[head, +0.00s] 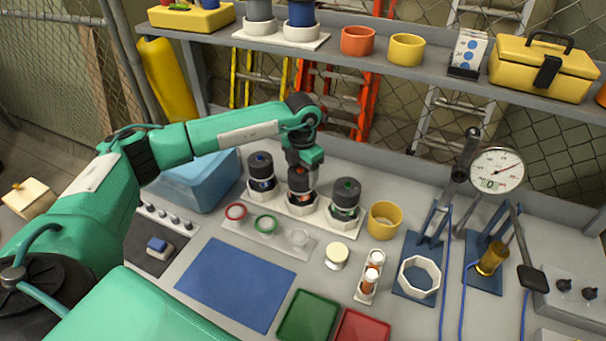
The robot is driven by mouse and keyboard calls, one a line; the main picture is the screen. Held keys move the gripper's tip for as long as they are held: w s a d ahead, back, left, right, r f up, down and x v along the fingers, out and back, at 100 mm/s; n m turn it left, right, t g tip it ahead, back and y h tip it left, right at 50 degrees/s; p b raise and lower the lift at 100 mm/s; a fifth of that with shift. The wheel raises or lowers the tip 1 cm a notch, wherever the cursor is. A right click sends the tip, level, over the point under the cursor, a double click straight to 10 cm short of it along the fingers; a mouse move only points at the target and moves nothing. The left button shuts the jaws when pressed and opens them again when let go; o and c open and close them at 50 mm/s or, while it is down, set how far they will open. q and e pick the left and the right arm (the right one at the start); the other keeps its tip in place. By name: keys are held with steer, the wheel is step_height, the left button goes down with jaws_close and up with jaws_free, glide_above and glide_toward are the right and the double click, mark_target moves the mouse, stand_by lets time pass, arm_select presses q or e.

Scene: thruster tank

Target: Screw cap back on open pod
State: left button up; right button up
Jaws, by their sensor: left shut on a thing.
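Three pods stand upright in a white base (296,206) at the back of the bench. The left pod (262,184) has a black cap with a blue knob. The right pod (344,208) has a black cap with a green knob. My left gripper (299,169) points down over the middle pod (300,202) and is shut on its dark cap (300,180), which has an orange-red top. The cap sits on or just above the pod; the contact is too small to tell. The fingers hide part of the cap. My right gripper is out of view.
In front of the pods lies a clear plate with a red ring (236,212) and a green ring (265,223). A yellow cup (384,219) and a gauge stand (497,171) are to the right. A shelf (400,68) runs above. The blue mat (236,284) is bare.

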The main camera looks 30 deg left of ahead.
arm_select(q)
steer(key=shift+a+f+m+b, duration=0.15)
steer(key=shift+a+m+b, duration=0.1)
steer(key=shift+m+b, duration=0.5)
steer(key=shift+m, duration=1.15)
steer(key=o, duration=1)
steer(key=shift+a, duration=0.15)
